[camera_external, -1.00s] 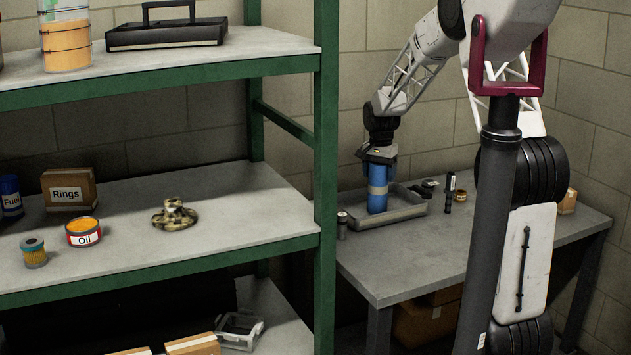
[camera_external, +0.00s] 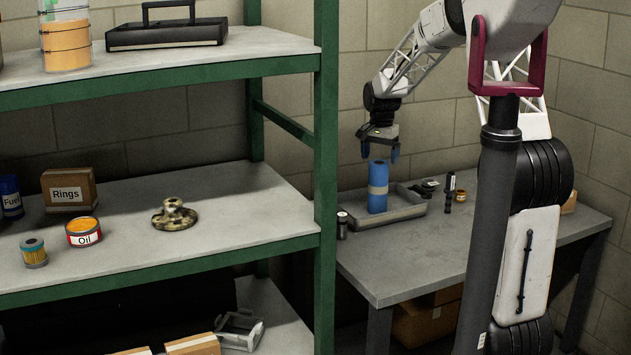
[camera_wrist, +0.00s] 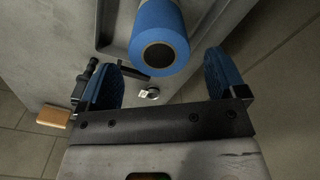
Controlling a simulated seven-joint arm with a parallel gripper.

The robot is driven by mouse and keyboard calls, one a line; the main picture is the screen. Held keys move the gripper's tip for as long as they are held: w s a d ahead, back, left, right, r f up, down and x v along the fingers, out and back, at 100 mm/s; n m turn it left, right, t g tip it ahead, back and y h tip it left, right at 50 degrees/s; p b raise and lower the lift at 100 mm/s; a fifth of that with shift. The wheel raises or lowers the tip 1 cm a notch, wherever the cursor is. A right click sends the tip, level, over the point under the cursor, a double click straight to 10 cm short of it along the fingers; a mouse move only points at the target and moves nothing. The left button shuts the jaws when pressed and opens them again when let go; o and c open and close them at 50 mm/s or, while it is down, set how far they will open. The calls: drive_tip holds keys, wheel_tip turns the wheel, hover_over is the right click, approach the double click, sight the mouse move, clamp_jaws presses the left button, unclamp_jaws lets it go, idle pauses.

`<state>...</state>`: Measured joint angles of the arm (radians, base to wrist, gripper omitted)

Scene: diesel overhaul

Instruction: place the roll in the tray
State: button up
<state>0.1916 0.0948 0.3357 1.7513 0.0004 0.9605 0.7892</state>
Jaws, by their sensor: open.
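The blue roll (camera_external: 378,188) stands upright inside the grey tray (camera_external: 408,212) on the workbench. My gripper (camera_external: 379,152) is open just above the roll's top end, with its fingers apart and empty. In the wrist view the roll (camera_wrist: 160,38) shows its round end with a dark core, just beyond the open blue fingers of my gripper (camera_wrist: 165,85). Part of the tray (camera_wrist: 118,30) shows behind it in that view. The roll's base is hidden by the tray's front wall.
A small jar (camera_external: 342,225) stands left of the tray on the workbench (camera_external: 400,268). A black upright tool (camera_external: 450,190) and small round parts stand to the right. A green-framed shelf (camera_external: 325,180) is at the left. The bench front is clear.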

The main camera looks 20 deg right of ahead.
drive_tip(key=shift+r, duration=3.2)
drive_tip(key=shift+s+a+r, duration=0.1)
drive_tip(key=shift+s, duration=0.05)
drive_tip(key=s+a+r+n+t, duration=0.1)
drive_tip(key=s+a+r+n, duration=0.25)
drive_tip(key=s, duration=0.75)
drive_tip(key=s+a+r+n, duration=0.25)
drive_tip(key=s+a, duration=0.25)
drive_tip(key=s, duration=0.6)
drive_tip(key=s+a+f+n, duration=0.2)
drive_tip(key=s, duration=0.9)
drive_tip(key=s+a+f+n+t, duration=0.1)
drive_tip(key=s+a+f+n, duration=0.1)
drive_tip(key=s, duration=0.9)
drive_tip(key=shift+s+a+n+t, duration=0.3)
drive_tip(key=shift+a+n, duration=0.2)
drive_tip(key=shift+a, duration=0.15)
